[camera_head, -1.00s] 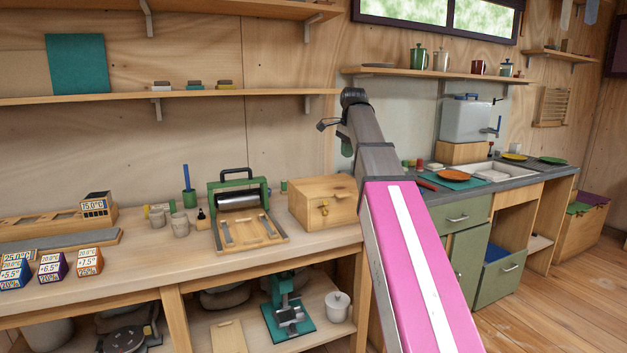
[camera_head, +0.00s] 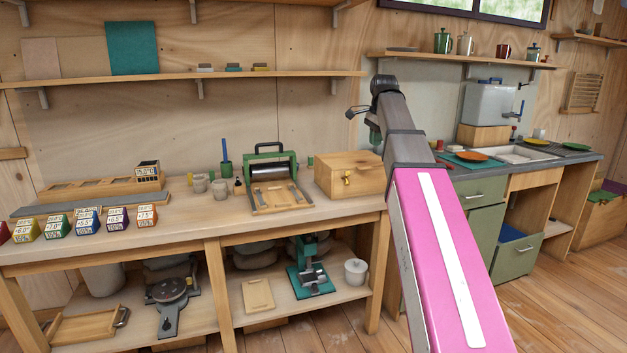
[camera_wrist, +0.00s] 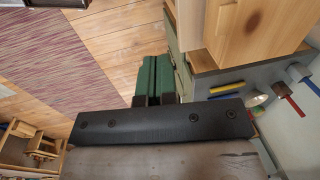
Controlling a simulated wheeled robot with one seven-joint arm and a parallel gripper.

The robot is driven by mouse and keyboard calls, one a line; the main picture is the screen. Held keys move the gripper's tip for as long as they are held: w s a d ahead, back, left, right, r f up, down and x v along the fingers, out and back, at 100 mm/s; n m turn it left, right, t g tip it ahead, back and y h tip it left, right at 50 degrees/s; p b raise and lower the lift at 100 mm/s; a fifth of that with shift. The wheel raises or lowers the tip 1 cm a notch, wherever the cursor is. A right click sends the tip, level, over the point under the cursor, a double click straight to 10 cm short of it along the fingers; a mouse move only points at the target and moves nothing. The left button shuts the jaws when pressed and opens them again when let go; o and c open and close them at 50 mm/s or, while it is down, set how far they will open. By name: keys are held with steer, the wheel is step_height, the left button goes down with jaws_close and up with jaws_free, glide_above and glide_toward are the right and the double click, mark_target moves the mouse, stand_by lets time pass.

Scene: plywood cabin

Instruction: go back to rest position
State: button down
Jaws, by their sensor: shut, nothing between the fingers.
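My arm reaches up from the bottom of the head view, with its pink and grey links in front of the bench's right end. At its far end my gripper (camera_head: 375,136) hangs small and partly hidden behind the dark wrist. In the wrist view its green fingers (camera_wrist: 158,78) lie together, with nothing seen between them. They point over the plank floor beside a wooden box and cabinet edge. No contact with anything shows.
The wooden bench (camera_head: 190,222) carries several coloured blocks, a roller press (camera_head: 275,180) and a wooden box (camera_head: 350,172). To the right is the kitchen counter (camera_head: 480,172) with a sink. Wall shelves run above. Open plank floor (camera_head: 560,290) lies at lower right.

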step_height(320, 180, down, 18)
steer(key=s+n, duration=0.3)
steer(key=n, duration=0.1)
steer(key=s+f+n, duration=0.3)
steer(key=s+f, duration=0.3)
steer(key=f, duration=0.5)
steer(key=s+a+f+n+g, duration=0.1)
steer(key=s+f+n, duration=0.2)
steer(key=s+f, duration=0.4)
steer(key=s+f+n, duration=0.4)
steer(key=s+f, duration=0.2)
steer(key=f, duration=0.9)
steer(key=shift+s+a+g+h, duration=0.25)
steer(key=shift+a+g+h, duration=0.05)
steer(key=shift+a+g, duration=0.1)
steer(key=shift+s, duration=0.1)
